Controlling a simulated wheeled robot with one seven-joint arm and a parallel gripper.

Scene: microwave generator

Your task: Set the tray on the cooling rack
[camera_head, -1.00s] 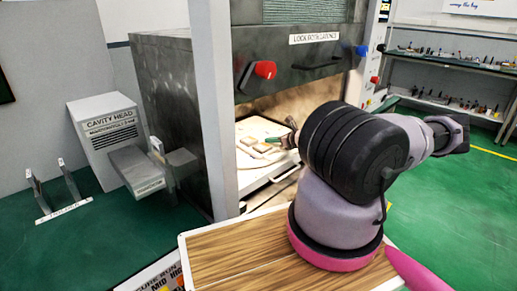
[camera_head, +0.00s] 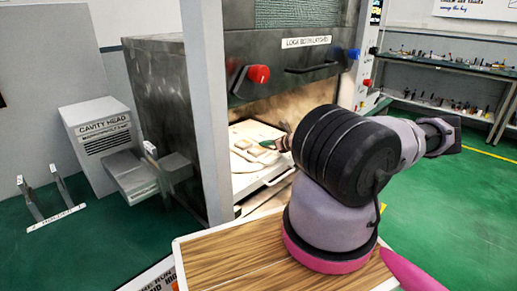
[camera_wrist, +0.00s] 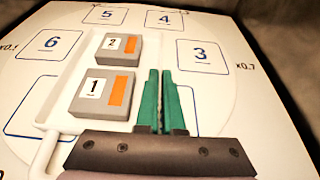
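A white tray (camera_wrist: 58,100) carrying two grey blocks, marked 1 (camera_wrist: 103,92) and 2 (camera_wrist: 118,48), lies on a pale numbered plate in the wrist view. In the head view the tray (camera_head: 247,158) is small, inside the open chamber. My gripper (camera_wrist: 162,75) has green fingers close together at the right of block 1, along the tray's right side. Whether a thin tray edge is between them is unclear. In the head view my arm hides most of the gripper (camera_head: 281,145). No cooling rack can be identified surely; a low stand with two uprights (camera_head: 48,220) is at left.
The dark chamber (camera_head: 160,100) has a pale post (camera_head: 200,110) in front and a red knob (camera_head: 258,74) above its opening. A grey box marked CAVITY HEAD (camera_head: 103,140) stands at left. A wood-topped surface (camera_head: 225,258) is below my arm. Green floor is open at right.

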